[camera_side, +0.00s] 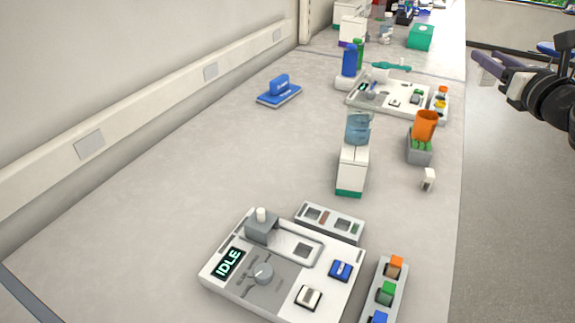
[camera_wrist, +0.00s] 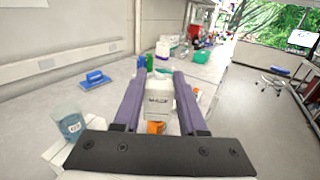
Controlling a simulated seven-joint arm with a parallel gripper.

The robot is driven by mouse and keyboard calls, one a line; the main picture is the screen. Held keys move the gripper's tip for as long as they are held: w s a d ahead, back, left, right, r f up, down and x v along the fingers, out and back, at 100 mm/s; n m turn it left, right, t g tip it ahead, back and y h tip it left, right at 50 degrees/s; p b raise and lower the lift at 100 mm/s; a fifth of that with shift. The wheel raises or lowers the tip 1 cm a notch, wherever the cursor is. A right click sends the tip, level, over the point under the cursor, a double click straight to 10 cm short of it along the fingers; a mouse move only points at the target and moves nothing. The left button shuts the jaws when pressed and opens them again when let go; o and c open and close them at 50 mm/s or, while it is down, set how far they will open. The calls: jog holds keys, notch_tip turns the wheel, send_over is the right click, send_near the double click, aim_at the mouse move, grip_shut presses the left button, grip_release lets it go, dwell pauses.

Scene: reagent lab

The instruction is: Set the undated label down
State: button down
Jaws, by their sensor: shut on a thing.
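My gripper (camera_wrist: 159,74) shows two purple fingers in the wrist view, shut on a white block-shaped label (camera_wrist: 158,103) with dark print too small to read. I take it to be the undated label. In the side view my gripper (camera_side: 480,62) is at the upper right, raised, with its fingers pointing left; the held label cannot be made out clearly there. A small white piece (camera_side: 428,180) stands on the bench near its right edge, apart from my gripper.
An orange cup (camera_side: 426,125) sits on a grey holder. A blue-tinted beaker (camera_side: 358,128) stands on a white box (camera_side: 351,172). An IDLE device (camera_side: 235,285) is in front, a second panel (camera_side: 385,98) behind. A blue stamp-like block (camera_side: 279,90) lies left. The bench's left middle is clear.

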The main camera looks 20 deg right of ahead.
jog(key=a+f+n+y, duration=0.2)
jog(key=a+f+y, duration=0.2)
jog(key=a, duration=0.5)
jog(key=a+f+n+y, duration=0.3)
jog(key=a+f, duration=0.2)
jog(key=a, duration=0.4)
jog(key=a+f+n+y, duration=0.2)
jog(key=a+f+y, duration=0.2)
jog(key=a, duration=0.6)
jog(key=shift+g, duration=0.4)
jog(key=shift+w+a+f, duration=1.1)
jog(key=shift+w+f, duration=1)
jog(key=shift+w, duration=0.05)
jog(key=shift+w+a+f, duration=1.05)
jog(key=shift+w+f, duration=1.1)
jog(key=shift+w, duration=0.05)
jog(key=shift+w+a+f, duration=1.1)
jog(key=shift+w+f, duration=1)
jog(key=shift+w, duration=0.05)
jog(key=shift+f, duration=0.2)
jog(key=shift+f, duration=0.35)
jog(key=shift+f, duration=0.1)
jog(key=shift+c, duration=2.3)
grip_release()
